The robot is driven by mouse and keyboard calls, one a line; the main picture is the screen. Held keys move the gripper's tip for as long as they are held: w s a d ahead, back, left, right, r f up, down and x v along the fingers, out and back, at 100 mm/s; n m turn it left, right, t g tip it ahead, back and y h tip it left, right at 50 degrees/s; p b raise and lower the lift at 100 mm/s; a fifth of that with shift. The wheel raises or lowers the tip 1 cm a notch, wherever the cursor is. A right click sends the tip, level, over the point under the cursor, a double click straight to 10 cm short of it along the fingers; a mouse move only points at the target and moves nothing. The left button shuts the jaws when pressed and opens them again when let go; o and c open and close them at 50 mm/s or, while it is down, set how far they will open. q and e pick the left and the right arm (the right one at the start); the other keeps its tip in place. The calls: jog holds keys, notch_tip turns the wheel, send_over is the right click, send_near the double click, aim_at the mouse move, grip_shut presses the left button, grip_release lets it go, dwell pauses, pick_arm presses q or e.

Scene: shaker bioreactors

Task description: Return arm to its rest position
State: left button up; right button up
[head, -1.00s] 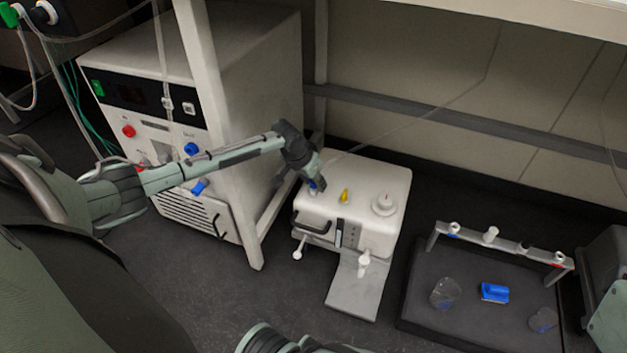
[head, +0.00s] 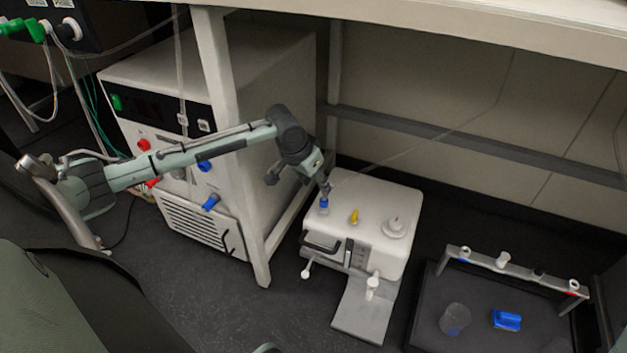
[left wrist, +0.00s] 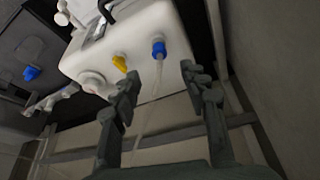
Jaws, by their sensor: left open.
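My left arm reaches in from the left in the head view, and its gripper (head: 324,186) is above the back left of a white box-shaped device (head: 392,258). A blue fitting (head: 323,207) stands on the device's top just below the fingertips. In the left wrist view the two fingers (left wrist: 160,74) are spread with nothing held between them. The blue fitting (left wrist: 158,49), with a clear tube running from it, shows just beyond the tips. I cannot tell the exact gap. My right gripper is not in view.
A yellow fitting (head: 354,216) and a white round knob (head: 395,227) are also on the device. A large white unit (head: 270,110) and a bench leg (head: 228,130) stand close to my left arm. A dark tray (head: 430,325) with a tube rack (head: 515,268) is at right.

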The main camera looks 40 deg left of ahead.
pick_arm(q)
jog(key=shift+s+r, duration=0.3)
jog(key=shift+r, duration=0.3)
